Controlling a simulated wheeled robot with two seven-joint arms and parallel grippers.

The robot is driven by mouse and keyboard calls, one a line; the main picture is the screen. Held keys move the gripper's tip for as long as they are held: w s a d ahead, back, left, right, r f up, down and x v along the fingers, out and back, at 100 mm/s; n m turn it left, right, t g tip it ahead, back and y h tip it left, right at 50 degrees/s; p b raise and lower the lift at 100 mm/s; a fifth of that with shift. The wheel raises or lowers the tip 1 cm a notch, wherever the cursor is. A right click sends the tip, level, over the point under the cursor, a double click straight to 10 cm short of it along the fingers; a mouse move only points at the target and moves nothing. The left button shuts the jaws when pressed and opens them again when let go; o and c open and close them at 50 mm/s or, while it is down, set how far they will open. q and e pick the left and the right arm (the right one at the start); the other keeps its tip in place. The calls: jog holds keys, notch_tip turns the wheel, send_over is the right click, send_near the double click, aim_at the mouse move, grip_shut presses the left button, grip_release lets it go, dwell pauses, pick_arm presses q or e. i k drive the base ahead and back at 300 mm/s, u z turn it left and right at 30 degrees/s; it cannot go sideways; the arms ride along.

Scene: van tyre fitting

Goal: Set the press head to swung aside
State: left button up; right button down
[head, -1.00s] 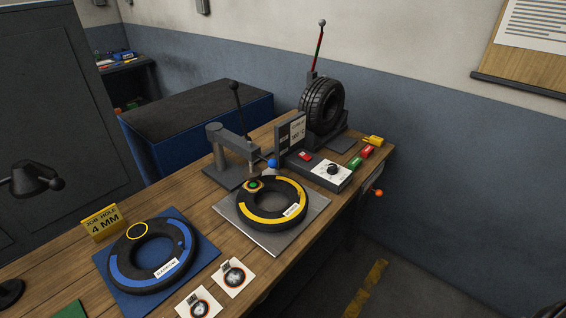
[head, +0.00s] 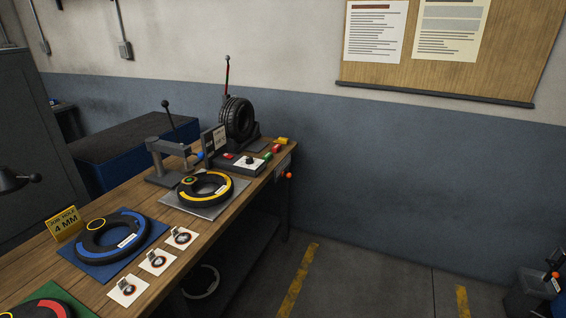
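The press (head: 156,161) stands on the workbench behind the yellow-marked tyre ring. It has a grey post, a horizontal arm and a tall lever with a black ball (head: 165,103). The ring lies flat on a grey plate (head: 202,211). Neither of my grippers is in view.
A blue-marked ring (head: 113,235) lies on a blue mat, beside several picture cards (head: 158,262). A red-marked ring (head: 45,309) is at the lower left. An upright tyre (head: 238,117) and control box (head: 247,163) stand at the bench's far end.

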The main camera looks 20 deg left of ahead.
aim_at(153, 144)
jog(key=z, duration=0.05)
jog(key=k, duration=0.1)
jog(key=z, duration=0.2)
jog(key=i, duration=1)
jog(key=u, duration=0.95)
jog(key=i, duration=0.8)
jog(key=u, duration=1.05)
jog(key=i, duration=0.2)
jog(key=u, duration=0.3)
